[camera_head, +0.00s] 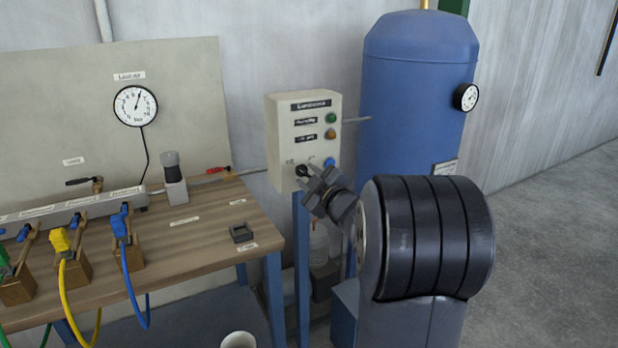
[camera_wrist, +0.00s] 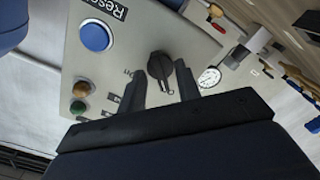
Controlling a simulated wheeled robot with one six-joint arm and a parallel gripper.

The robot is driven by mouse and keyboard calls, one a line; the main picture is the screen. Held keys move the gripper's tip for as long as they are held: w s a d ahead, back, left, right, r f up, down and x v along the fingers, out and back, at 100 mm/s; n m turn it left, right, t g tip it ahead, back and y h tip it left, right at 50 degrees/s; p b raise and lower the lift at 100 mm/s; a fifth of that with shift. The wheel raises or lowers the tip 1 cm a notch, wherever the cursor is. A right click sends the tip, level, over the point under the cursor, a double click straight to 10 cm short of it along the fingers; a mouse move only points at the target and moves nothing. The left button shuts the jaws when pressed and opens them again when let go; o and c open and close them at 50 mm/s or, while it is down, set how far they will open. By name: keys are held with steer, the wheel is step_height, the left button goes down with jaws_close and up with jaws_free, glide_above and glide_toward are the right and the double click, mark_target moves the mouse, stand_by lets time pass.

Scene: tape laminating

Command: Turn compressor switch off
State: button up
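The compressor switch is a black rotary knob (camera_head: 302,170) low on the front of the beige control box (camera_head: 285,125). In the wrist view the knob (camera_wrist: 160,65) has its bar running nearly along the picture's vertical, slightly tilted. My gripper (camera_head: 315,180) is at the lower front of the box, by the knob. In the wrist view my gripper (camera_wrist: 159,76) is open, with one finger on each side of the knob and gaps visible. Whether the fingertips reach past the knob's face is unclear.
A blue push button (camera_wrist: 97,36) sits beside the knob. Green (camera_head: 331,118) and orange (camera_head: 331,134) lamps are above. A blue tank (camera_head: 415,90) stands behind at right. A wooden workbench (camera_head: 190,230) with hoses and a gauge (camera_head: 135,106) is at left.

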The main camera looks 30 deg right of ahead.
steer(key=s, duration=1)
steer(key=shift+s+d, duration=0.2)
steer(key=shift+s, duration=0.15)
steer(key=shift+w, duration=0.1)
steer(key=w, duration=1)
steer(key=shift+w+a, duration=0.25)
steer(key=shift+w, duration=0.05)
